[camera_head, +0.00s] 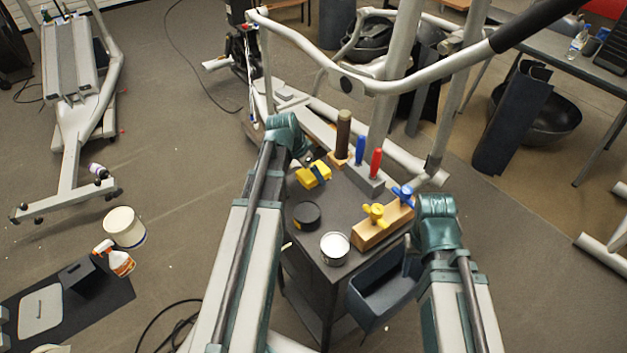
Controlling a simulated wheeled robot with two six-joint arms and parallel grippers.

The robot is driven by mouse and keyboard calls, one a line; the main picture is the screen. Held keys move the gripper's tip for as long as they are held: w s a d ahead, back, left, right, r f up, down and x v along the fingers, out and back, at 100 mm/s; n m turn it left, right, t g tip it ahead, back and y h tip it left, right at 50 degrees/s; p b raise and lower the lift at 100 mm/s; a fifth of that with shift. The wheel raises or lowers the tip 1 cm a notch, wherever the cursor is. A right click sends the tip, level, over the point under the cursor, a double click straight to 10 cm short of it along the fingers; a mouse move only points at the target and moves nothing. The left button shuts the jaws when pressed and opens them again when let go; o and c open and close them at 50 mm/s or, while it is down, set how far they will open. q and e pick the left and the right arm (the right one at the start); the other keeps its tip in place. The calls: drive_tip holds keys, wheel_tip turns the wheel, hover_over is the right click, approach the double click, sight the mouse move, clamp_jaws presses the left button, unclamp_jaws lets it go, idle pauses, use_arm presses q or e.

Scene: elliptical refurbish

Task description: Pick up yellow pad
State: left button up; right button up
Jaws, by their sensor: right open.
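The yellow pad (304,178) lies near the left edge of the small dark table (335,222), with a dark band across its middle. My left arm reaches in from the left. Its gripper (309,160) is at the pad's far side, very close to it; its fingers are small and dark, so I cannot tell whether they touch the pad or are open. My right gripper (409,245) is open and appears empty, at the table's right side near the wooden block and above the dark bin.
On the table are a black round lid (307,215), an open tin (335,246), a wooden block (381,229) with yellow and blue knobs, a grey holder (364,182) with blue and red handles, and a brown cylinder (343,132). A dark bin (380,298) hangs at the front right. Exercise-machine frames stand behind.

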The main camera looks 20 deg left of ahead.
use_arm(q)
drive_tip(key=c, duration=1.2)
drive_tip(key=shift+r, duration=0.2)
wheel_tip(320, 180, up, 10)
drive_tip(key=p, duration=1)
drive_tip(key=shift+f, duration=0.1)
drive_tip(key=o, duration=0.7)
drive_tip(key=shift+c, duration=0.2)
drive_tip(key=c, duration=0.5)
